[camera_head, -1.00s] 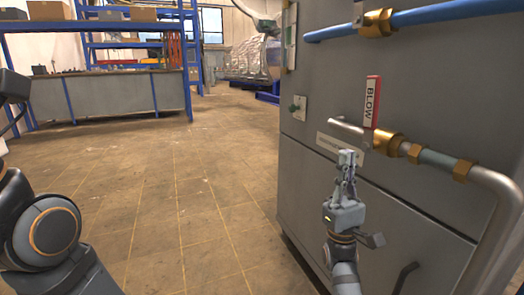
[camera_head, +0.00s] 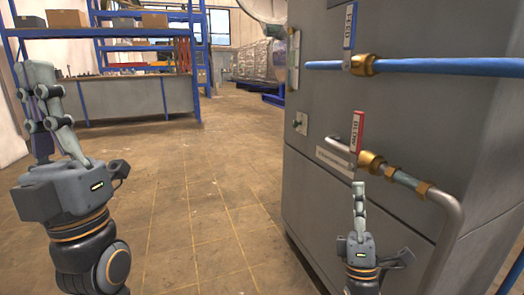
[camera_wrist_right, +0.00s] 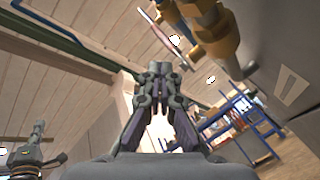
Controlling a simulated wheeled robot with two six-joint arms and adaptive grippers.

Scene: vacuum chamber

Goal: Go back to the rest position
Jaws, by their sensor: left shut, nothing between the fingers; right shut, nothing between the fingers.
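My left gripper (camera_head: 38,78) is upright at the left of the head view, shut and empty, over the floor side of the scene. My right gripper (camera_head: 358,190) points up in front of the grey cabinet (camera_head: 400,125), shut and empty, just below the red-handled BLOW valve (camera_head: 357,133). In the right wrist view the right gripper (camera_wrist_right: 160,70) shows its fingers together with nothing between them. Neither gripper holds a handle. I cannot tell the exact gap between the right fingertips and the valve.
A blue pipe (camera_head: 440,66) with a blue-handled valve (camera_head: 350,27) runs across the cabinet above. A bent metal pipe (camera_head: 452,215) curves down at the right. A workbench (camera_head: 125,97) and blue shelves (camera_head: 100,32) stand at the back left. The tiled floor (camera_head: 190,190) between is clear.

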